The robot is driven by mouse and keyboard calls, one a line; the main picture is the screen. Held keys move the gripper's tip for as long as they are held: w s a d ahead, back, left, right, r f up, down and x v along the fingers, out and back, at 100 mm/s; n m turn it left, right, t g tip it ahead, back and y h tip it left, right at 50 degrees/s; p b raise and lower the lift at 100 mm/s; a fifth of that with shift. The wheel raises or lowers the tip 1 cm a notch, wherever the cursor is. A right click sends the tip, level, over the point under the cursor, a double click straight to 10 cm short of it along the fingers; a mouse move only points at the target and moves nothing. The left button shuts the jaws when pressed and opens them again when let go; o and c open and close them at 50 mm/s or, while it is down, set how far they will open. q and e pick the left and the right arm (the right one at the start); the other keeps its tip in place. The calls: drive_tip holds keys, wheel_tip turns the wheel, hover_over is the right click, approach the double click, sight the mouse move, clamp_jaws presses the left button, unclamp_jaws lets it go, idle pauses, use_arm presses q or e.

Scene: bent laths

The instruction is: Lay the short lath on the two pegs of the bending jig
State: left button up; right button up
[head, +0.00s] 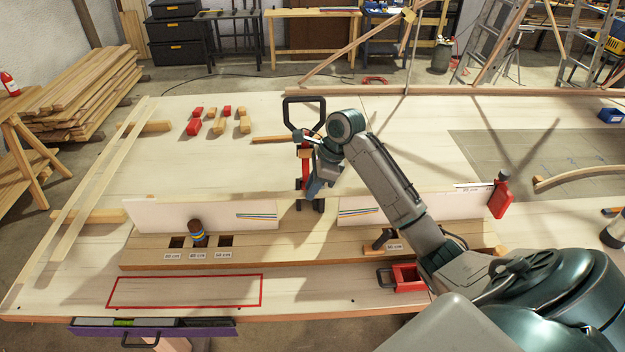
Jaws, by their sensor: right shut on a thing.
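The short lath (273,139) is a thin brown strip left of my right gripper. Its right part is hidden by the gripper and wrist. My right gripper (313,147) is shut on it behind the jig; the fingertips are hard to make out. The bending jig (290,252) is a long wooden base at the table's front with labelled square holes. A brown peg (198,236) with coloured bands stands in the middle left hole. A dark peg (381,240) on the right is partly hidden by my arm. My left gripper is not in view.
White boards (170,214) stand along the jig's back edge, with a gap in the middle. A red and black device with a loop handle (303,114) stands at that gap. Red-capped blocks (194,127) and long laths (100,185) lie at left. A red outline (185,306) marks clear table in front.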

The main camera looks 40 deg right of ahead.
sight(323, 193)
wheel_tip(323, 193, down, 9)
idle(0.6)
drive_tip(key=shift+f, duration=0.35)
idle(0.5)
drive_tip(key=o, duration=1.3)
drive_tip(key=shift+c, duration=0.2)
drive_tip(key=shift+v, duration=3.05)
drive_tip(key=shift+s, duration=0.1)
drive_tip(key=shift+r, duration=3.45)
